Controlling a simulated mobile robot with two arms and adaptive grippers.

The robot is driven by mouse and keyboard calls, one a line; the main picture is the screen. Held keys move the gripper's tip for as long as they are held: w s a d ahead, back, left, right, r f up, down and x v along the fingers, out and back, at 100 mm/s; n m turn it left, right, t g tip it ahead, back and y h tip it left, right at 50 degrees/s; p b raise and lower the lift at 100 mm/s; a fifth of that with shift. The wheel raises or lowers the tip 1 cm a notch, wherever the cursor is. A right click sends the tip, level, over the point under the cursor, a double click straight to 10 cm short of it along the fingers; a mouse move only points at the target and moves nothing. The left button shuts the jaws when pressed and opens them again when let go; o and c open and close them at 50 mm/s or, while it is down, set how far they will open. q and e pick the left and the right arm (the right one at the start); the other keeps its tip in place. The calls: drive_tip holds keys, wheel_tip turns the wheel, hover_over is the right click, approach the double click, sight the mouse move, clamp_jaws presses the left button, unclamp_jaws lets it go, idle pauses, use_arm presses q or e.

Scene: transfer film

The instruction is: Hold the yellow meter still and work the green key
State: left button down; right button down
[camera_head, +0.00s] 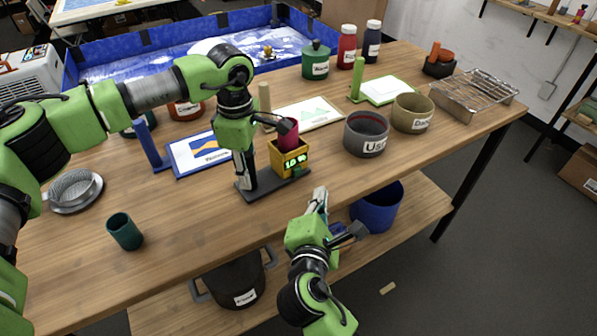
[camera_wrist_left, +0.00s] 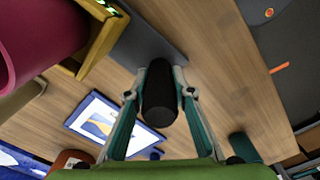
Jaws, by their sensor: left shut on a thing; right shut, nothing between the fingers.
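The yellow meter (camera_head: 290,158) stands on a dark base plate (camera_head: 268,190) near the table's front edge; it also shows at the upper left of the left wrist view (camera_wrist_left: 105,38). Its display reads what looks like 10 % in green. A magenta cup (camera_head: 288,133) sits in its top. My left gripper (camera_head: 248,182) is left of the meter, shut on a black upright grip (camera_wrist_left: 160,92) at the plate's left end. My right gripper (camera_head: 320,194) is shut and empty, in front of and below the meter, apart from it. I cannot make out a separate green key.
A dark green cup (camera_head: 125,232) stands on the bare left front of the table. A blue-framed picture card (camera_head: 188,160) lies behind my left gripper. A grey bin (camera_head: 366,135) and an olive bin (camera_head: 412,113) stand to the right. A blue bucket (camera_head: 378,210) is on the lower shelf.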

idle(0.4)
use_arm(q)
drive_tip(key=c, duration=1.7)
unclamp_jaws()
